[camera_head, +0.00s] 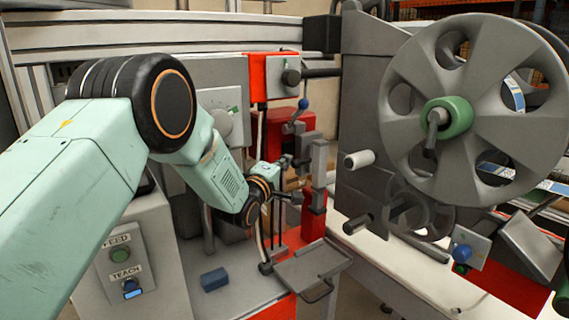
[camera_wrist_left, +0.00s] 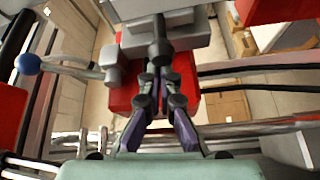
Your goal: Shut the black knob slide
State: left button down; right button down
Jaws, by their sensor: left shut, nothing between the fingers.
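The black knob (camera_wrist_left: 160,51) of the slide is in the middle of the left wrist view, on a short stem in front of a grey block (camera_wrist_left: 190,38). The grey block sits over a red part (camera_wrist_left: 122,93). My left gripper (camera_wrist_left: 161,74) is shut and empty, its fingertips right in front of the knob; I cannot tell whether they touch. In the head view my left gripper (camera_head: 296,198) points right at the red and grey post (camera_head: 319,165). The knob cannot be made out clearly there. My right gripper is not in view.
A lever with a blue ball (camera_wrist_left: 28,65) stands left of the slide; its ball shows in the head view (camera_head: 303,103). A large grey reel (camera_head: 490,70) is at the right. A grey tray (camera_head: 312,262) and a blue block (camera_head: 214,279) lie below.

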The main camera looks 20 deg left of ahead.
pick_arm(q)
jog(key=s+d+p, duration=0.1)
jog(key=s+d, duration=0.3)
jog(key=d, duration=0.1)
jog(key=shift+s+d+f, duration=0.15)
jog(key=shift+s+d, duration=0.15)
jog(key=shift+s, duration=0.05)
